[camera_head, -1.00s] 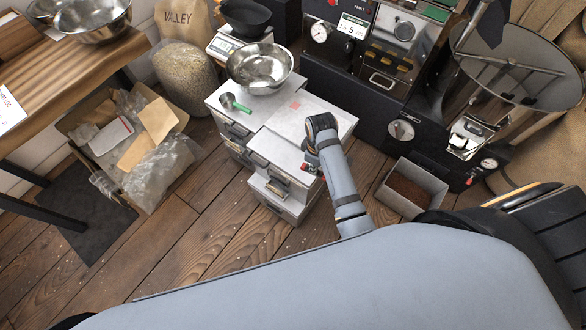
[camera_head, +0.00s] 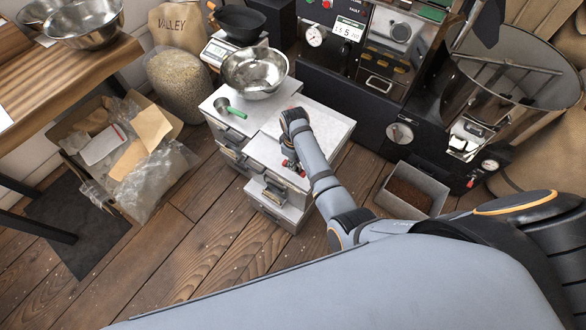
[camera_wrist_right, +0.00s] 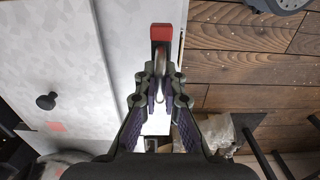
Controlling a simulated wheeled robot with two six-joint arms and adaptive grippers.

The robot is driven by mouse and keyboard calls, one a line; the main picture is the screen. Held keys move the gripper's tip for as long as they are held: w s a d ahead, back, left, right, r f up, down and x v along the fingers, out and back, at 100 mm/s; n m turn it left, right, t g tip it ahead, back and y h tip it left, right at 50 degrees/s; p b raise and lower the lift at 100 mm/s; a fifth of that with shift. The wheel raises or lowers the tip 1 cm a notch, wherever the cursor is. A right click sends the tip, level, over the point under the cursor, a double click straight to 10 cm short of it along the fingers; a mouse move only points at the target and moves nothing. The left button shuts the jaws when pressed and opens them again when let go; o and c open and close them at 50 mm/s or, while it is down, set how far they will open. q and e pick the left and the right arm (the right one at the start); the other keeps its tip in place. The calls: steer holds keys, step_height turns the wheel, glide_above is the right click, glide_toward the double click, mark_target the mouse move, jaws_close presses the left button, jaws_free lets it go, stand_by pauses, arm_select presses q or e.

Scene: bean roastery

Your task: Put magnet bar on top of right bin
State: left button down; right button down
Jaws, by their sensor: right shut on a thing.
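My right gripper (camera_head: 290,164) hangs at the front of the right bin (camera_head: 332,124), a pale metal box with drawer fronts. In the right wrist view the gripper (camera_wrist_right: 161,80) is shut on the magnet bar (camera_wrist_right: 160,34), whose end is red and whose shaft is shiny metal. The red end lies over the pale bin surface near its edge in that view; I cannot tell whether they touch. In the head view my wrist hides part of the bin top and most of the bar. My left gripper is not in view.
A steel bowl (camera_head: 254,75) and a green-handled scoop (camera_head: 228,109) sit on the left bin (camera_head: 211,103). The dark roaster (camera_head: 345,88) stands behind. A tray of brown grounds (camera_head: 432,184) is on the floor at right, and a box of packaging (camera_head: 76,126) is at left.

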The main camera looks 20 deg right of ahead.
steer(key=shift+w+a+f, duration=0.15)
steer(key=shift+w+f, duration=0.35)
steer(key=shift+f, duration=0.15)
step_height(320, 180, down, 3)
steer(key=shift+r+b, duration=0.1)
steer(key=shift+b, duration=0.45)
steer(key=shift+s, duration=0.1)
steer(key=c, duration=1.5)
jaws_free()
step_height(320, 180, up, 12)
steer(key=p, duration=1.3)
steer(key=shift+r+p, duration=0.15)
steer(key=shift+p, duration=0.2)
